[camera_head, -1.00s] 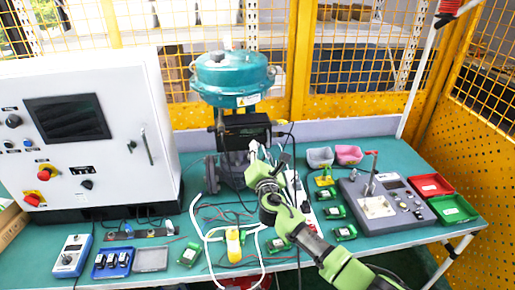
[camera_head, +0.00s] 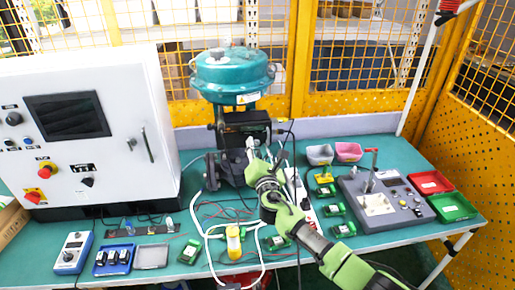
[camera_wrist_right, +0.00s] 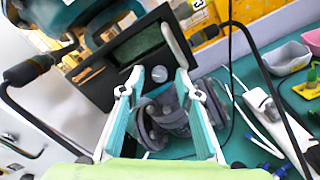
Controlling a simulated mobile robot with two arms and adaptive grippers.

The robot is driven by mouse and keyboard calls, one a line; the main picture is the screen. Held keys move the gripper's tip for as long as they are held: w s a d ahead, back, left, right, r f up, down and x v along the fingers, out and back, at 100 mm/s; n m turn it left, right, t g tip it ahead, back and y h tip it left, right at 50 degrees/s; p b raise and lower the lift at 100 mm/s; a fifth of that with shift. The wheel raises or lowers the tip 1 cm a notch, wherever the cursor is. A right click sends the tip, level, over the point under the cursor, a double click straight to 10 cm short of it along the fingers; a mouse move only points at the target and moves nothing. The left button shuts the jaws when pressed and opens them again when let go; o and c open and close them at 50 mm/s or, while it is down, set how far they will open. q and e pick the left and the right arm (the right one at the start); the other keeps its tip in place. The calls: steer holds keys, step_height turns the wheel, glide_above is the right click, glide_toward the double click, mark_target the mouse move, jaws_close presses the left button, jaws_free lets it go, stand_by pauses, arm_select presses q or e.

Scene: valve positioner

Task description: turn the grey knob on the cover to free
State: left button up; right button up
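The valve positioner is a black box (camera_head: 240,119) below the teal actuator, and its dark cover (camera_wrist_right: 103,86) shows in the right wrist view. A small round grey knob (camera_wrist_right: 159,73) sits on the cover's lower right part. My right gripper (camera_wrist_right: 159,76) is open, with one finger on each side of the knob in that view. A gap shows between each fingertip and the knob, and I cannot tell how far the tips are from the cover. In the head view my right gripper (camera_head: 252,146) is in front of the positioner's lower edge. My left gripper is not in view.
The teal actuator (camera_head: 232,75) stands above the positioner. A white control cabinet (camera_head: 100,140) is to the left. A black cable (camera_wrist_right: 262,70) hangs close to the right of my gripper. A grey test unit (camera_head: 385,205) and several small boxes lie on the table's right side.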

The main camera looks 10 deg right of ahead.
steer(key=shift+s, duration=0.1)
steer(key=s, duration=1.2)
